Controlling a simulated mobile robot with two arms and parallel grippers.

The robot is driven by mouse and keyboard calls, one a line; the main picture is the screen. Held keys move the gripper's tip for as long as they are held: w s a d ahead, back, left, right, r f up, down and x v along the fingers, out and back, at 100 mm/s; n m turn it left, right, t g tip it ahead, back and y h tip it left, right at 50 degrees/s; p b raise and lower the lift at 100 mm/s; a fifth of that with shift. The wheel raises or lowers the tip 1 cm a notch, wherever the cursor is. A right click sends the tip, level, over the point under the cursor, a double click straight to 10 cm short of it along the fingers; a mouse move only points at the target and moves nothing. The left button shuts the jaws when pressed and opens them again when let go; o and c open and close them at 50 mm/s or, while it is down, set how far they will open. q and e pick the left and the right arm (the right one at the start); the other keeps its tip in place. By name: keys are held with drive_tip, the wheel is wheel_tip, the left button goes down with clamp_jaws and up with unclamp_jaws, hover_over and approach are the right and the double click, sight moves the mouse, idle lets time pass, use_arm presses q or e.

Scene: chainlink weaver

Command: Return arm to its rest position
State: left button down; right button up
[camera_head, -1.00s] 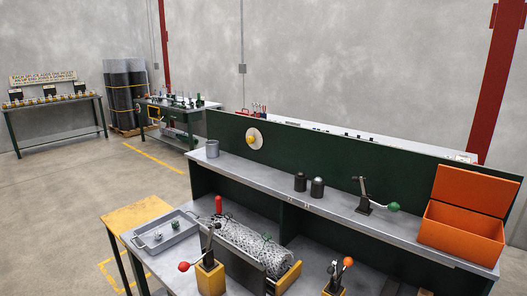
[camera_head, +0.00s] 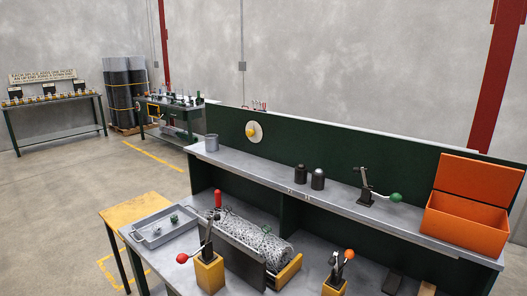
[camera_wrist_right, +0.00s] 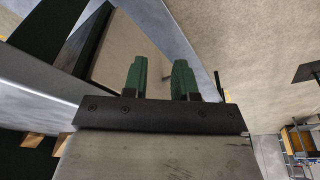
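My right gripper (camera_wrist_right: 160,78) shows in the right wrist view. Its two green fingers stand apart with nothing between them. Beyond them is a pale flat surface with dark edges, which I cannot identify for sure. Neither arm nor gripper appears in the head view, so my left gripper is out of sight.
A bench with a grey shelf (camera_head: 255,177) and green back panel (camera_head: 330,146) stands ahead. It carries an orange open box (camera_head: 465,222), levers, a grey tray (camera_head: 150,238) and a wire mesh roll (camera_head: 245,236). The floor (camera_head: 60,195) at left is clear.

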drive_tip(key=s+d+f+g+b, duration=0.15)
drive_tip(key=s+f, duration=0.25)
drive_tip(key=f, duration=0.6)
drive_tip(key=s+f+t+b, duration=0.1)
drive_tip(key=s+f+b, duration=0.15)
drive_tip(key=f, duration=0.75)
drive_tip(key=s+d+f+g+b, duration=0.1)
drive_tip(key=s+f, duration=0.9)
drive_tip(key=s, duration=0.2)
drive_tip(key=shift+d+f+b, duration=0.25)
drive_tip(key=shift+d+b, duration=0.15)
